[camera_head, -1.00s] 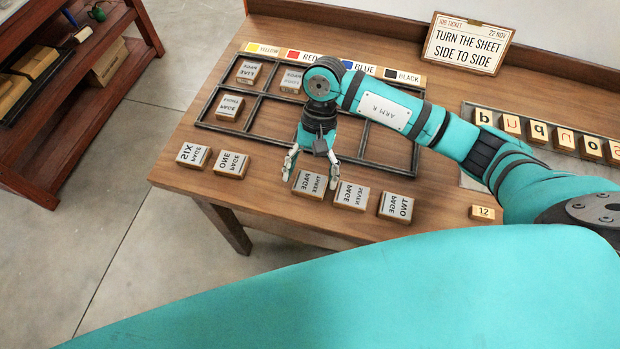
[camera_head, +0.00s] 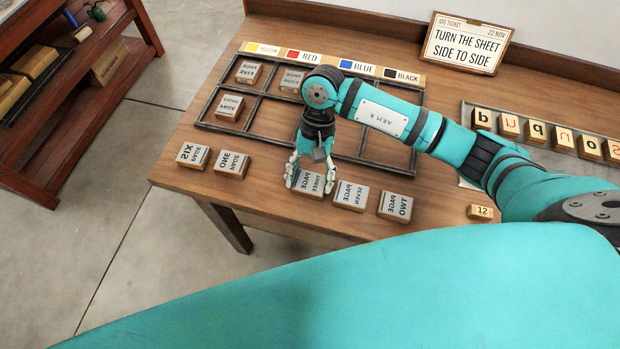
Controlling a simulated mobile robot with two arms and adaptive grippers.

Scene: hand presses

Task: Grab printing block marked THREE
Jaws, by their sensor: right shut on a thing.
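The printing block marked PAGE THREE (camera_head: 314,185), in mirrored letters, sits at the table's front edge, left of the SEVEN block. My right gripper (camera_head: 306,183) is down around it and shut on it, with a finger at each side. The block still appears to be at table level. Part of its left side is hidden by a finger. My left gripper is not in view.
The SEVEN block (camera_head: 350,195) stands close on the right, then the TWO block (camera_head: 396,206). The SIX block (camera_head: 193,156) and ONE block (camera_head: 231,163) lie left. A divided dark frame (camera_head: 262,125) with several blocks lies behind. A job ticket (camera_head: 465,43) stands at the back.

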